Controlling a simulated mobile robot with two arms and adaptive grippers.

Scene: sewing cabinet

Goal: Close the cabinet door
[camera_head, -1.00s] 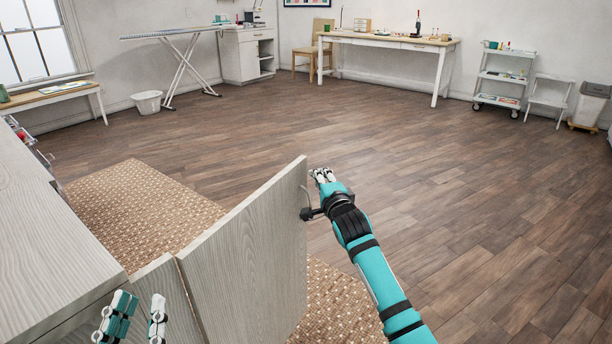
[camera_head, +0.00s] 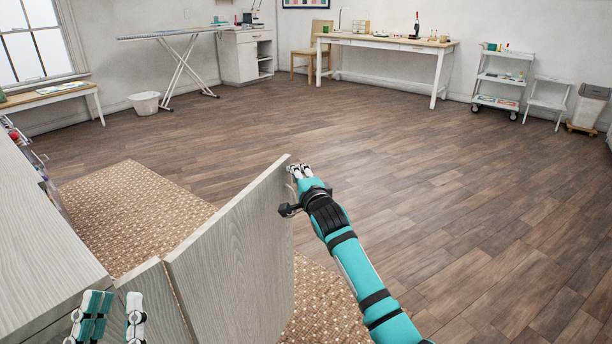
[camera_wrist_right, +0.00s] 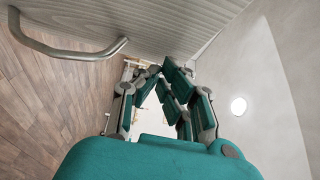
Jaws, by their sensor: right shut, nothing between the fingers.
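The cabinet door (camera_head: 236,262) is a grey wood-grain panel that stands open, swung out from the grey cabinet (camera_head: 40,250) at the left. My right gripper (camera_head: 298,170) is at the door's far upper edge, on its outer right side, and looks close to or against it. In the right wrist view its fingers (camera_wrist_right: 165,75) are shut with nothing between them, and the door (camera_wrist_right: 150,22) runs along the top with its curved metal handle (camera_wrist_right: 75,52) beside the fingers. My left gripper (camera_head: 108,312) is at the lower left by the cabinet, its fingers apart and empty.
A woven brown rug (camera_head: 135,205) lies on the wood floor under the door. A white work table (camera_head: 385,42), a white cart (camera_head: 498,80) and an ironing board (camera_head: 172,35) stand far back. The floor between is clear.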

